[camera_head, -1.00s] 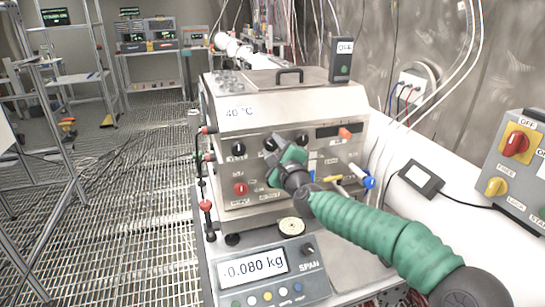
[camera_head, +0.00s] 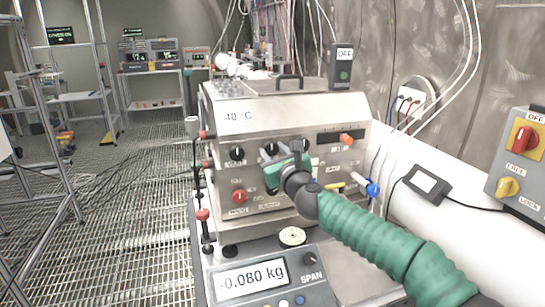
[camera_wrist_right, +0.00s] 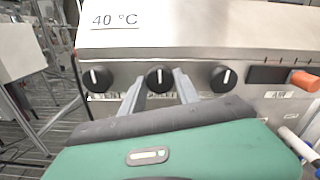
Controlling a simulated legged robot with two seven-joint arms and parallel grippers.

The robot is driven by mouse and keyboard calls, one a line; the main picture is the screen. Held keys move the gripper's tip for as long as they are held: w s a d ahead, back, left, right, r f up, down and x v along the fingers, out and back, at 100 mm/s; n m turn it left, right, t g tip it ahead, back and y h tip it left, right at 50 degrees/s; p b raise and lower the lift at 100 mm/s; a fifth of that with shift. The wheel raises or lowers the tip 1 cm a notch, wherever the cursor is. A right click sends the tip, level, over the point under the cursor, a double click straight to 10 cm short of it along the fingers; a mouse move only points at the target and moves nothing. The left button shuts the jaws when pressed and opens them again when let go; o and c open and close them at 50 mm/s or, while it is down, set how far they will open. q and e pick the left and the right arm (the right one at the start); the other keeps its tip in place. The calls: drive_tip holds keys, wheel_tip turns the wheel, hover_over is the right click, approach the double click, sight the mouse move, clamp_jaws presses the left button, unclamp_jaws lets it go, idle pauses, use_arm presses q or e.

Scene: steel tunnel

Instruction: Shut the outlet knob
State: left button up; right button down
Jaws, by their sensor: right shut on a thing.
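The steel unit (camera_head: 350,125) carries a row of three black knobs with white pointer marks. The left black knob (camera_head: 237,153) and the middle black knob (camera_head: 270,149) show in the head view. In the right wrist view the left knob (camera_wrist_right: 98,78), middle knob (camera_wrist_right: 159,78) and right knob (camera_wrist_right: 223,78) all have near-upright marks. My right gripper (camera_wrist_right: 160,84) has its two grey fingers on either side of the middle knob and is shut on it. My left gripper is not in view.
A red knob (camera_head: 239,197) sits below the row. An orange knob (camera_head: 346,139) and a blue-handled valve (camera_head: 372,189) are at the right of the panel. A scale display (camera_head: 250,277) reads -0.080 kg in front. A grey switch box (camera_head: 517,165) stands at far right.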

drive_tip(key=shift+a+f+m, duration=0.1)
drive_tip(key=shift+f+m, duration=0.2)
drive_tip(key=shift+f, duration=0.3)
drive_tip(key=c, duration=1.3)
unclamp_jaws()
drive_tip(key=o, duration=0.4)
drive_tip(key=shift+r, duration=0.3)
